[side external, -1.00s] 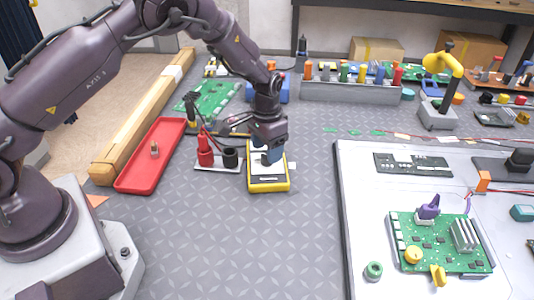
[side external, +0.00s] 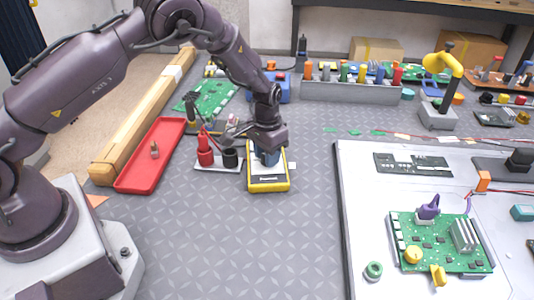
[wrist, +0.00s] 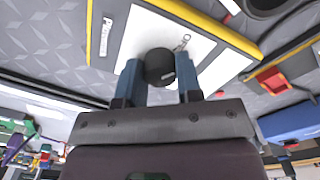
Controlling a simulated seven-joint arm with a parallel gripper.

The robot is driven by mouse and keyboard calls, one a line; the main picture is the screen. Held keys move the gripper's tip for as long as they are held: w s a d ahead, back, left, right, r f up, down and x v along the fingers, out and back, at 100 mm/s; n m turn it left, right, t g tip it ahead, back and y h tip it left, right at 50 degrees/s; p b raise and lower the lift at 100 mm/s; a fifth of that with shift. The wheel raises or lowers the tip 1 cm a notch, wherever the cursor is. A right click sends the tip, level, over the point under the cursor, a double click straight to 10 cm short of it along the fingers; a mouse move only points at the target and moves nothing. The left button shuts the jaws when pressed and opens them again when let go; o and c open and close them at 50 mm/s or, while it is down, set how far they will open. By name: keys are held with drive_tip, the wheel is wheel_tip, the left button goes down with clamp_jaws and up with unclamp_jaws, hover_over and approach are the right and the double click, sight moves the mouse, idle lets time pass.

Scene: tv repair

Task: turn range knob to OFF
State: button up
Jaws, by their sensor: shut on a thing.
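The yellow-edged multimeter (side external: 267,184) lies on the grey mat in the middle of the side view. Its white face (wrist: 130,38) fills the upper middle of the wrist view. The black range knob (wrist: 159,66) stands on that face. My gripper (wrist: 160,72) is over the meter, with its two blue fingers on either side of the knob, shut on it. In the side view my gripper (side external: 267,158) hides the knob and the upper part of the meter. The dial markings and the knob's pointer cannot be read.
A holder with red and black probes (side external: 205,157) stands close to the left of the meter. A red tray (side external: 135,183) lies farther left. A large light panel (side external: 365,200) with a green circuit board (side external: 440,243) is at the right. The mat in front of the meter is clear.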

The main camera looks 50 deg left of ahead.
drive_tip(key=shift+n, duration=1.1)
drive_tip(key=o, duration=0.9)
drive_tip(key=shift+o, duration=0.2)
wheel_tip(320, 180, up, 13)
drive_tip(key=shift+a, duration=0.1)
